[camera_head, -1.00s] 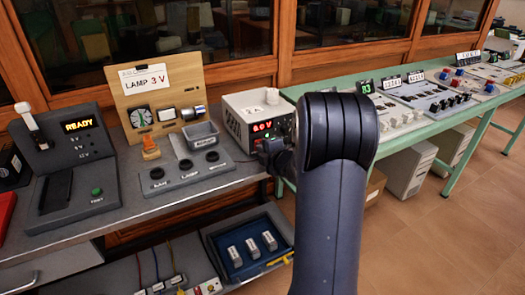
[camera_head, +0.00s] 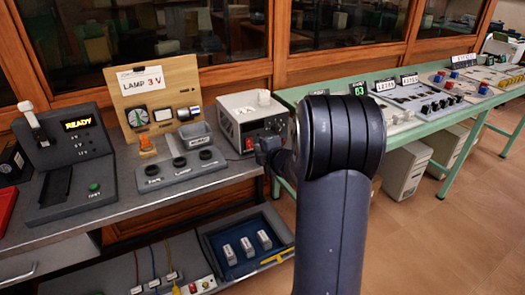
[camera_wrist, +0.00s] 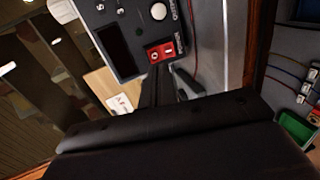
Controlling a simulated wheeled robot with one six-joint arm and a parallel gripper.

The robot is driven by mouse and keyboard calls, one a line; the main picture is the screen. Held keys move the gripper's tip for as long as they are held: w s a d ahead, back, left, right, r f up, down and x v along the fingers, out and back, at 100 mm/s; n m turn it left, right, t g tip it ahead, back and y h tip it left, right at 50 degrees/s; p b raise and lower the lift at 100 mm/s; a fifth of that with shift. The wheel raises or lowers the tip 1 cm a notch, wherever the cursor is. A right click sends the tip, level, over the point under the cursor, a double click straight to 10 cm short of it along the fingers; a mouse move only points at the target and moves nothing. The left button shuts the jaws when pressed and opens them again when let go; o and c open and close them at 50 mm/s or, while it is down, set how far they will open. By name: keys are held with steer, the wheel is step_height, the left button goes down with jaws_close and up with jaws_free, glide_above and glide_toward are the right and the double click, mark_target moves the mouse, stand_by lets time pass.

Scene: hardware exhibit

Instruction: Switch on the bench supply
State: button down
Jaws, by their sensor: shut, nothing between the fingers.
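The bench supply (camera_head: 240,106) is a pale box with a dark front panel, right of the lamp board on the grey bench. Its panel (camera_wrist: 128,62) fills the upper middle of the wrist view, with a dark, unlit display (camera_wrist: 120,52), a red rocker switch (camera_wrist: 160,50) and a pale round knob (camera_wrist: 158,11). My gripper (camera_head: 266,146) is just in front of the panel in the head view. In the wrist view my gripper (camera_wrist: 163,72) is shut and empty, its tips close to the red switch. I cannot tell whether they touch it.
A wooden board (camera_head: 158,100) reading "LAMP 3 V" stands left of the supply, behind a grey terminal block (camera_head: 180,171). Further left a dark tester (camera_head: 72,165) shows "READY". A green table (camera_head: 440,123) with instruments runs to the right. A blue tray (camera_head: 240,250) lies on the lower shelf.

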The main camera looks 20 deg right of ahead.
steer(key=v, duration=0.9)
steer(key=shift+r+p, duration=0.2)
steer(key=shift+p, duration=0.2)
steer(key=shift+w+a, duration=0.1)
